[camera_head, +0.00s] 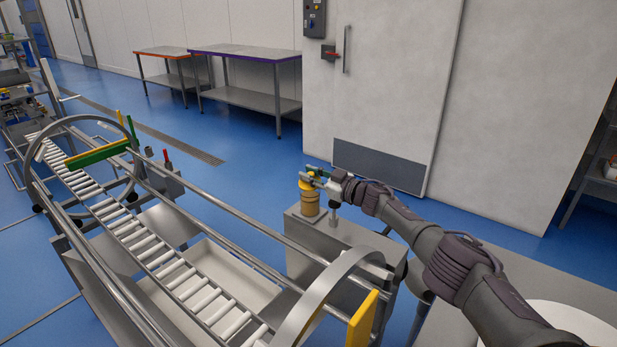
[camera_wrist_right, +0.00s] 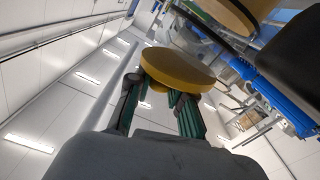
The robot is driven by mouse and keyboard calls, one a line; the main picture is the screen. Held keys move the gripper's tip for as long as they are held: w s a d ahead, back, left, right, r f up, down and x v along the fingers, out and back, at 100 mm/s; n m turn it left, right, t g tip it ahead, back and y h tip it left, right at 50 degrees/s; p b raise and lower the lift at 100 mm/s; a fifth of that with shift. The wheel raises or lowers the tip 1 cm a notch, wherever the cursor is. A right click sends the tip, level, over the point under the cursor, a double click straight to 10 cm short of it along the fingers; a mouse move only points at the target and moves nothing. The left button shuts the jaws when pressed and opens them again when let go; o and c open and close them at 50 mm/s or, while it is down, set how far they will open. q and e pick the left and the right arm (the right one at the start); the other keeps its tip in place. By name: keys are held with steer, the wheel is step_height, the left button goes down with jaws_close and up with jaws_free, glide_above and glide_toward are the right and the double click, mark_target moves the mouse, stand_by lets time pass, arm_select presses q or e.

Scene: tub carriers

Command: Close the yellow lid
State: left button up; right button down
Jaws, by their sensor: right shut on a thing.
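A yellow tub (camera_head: 309,205) stands upright on a grey metal stand beside the roller conveyor in the head view. My right gripper (camera_head: 318,178) is at the tub's top. In the right wrist view my gripper (camera_wrist_right: 160,100) is shut on the underside-facing knob of the round yellow lid (camera_wrist_right: 180,66); its green finger pads flank the knob. Another yellow round body (camera_wrist_right: 228,12), apparently the tub, shows beyond the lid at the top edge, with a gap between them in that view. In the head view I cannot tell whether lid and tub touch. My left gripper is out of view.
The roller conveyor (camera_head: 155,250) with its rails and hoops runs along the left. A grey metal stand (camera_head: 335,232) carries the tub. A yellow plate (camera_head: 362,318) stands near the front hoop. Two steel tables (camera_head: 245,52) are at the back, with clear blue floor before them.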

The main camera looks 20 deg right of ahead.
steer(key=shift+w+d+f+m+b, duration=0.15)
steer(key=shift+f+m+b, duration=0.15)
steer(key=shift+m, duration=0.45)
steer(key=shift+w+d+f+m+b, duration=0.15)
steer(key=shift+f+m+b, duration=0.15)
steer(key=shift+m, duration=0.45)
steer(key=shift+s, duration=0.1)
steer(key=c, duration=1)
jaws_free()
steer(key=shift+c, duration=0.2)
steer(key=v, duration=1.2)
steer(key=shift+d, duration=0.1)
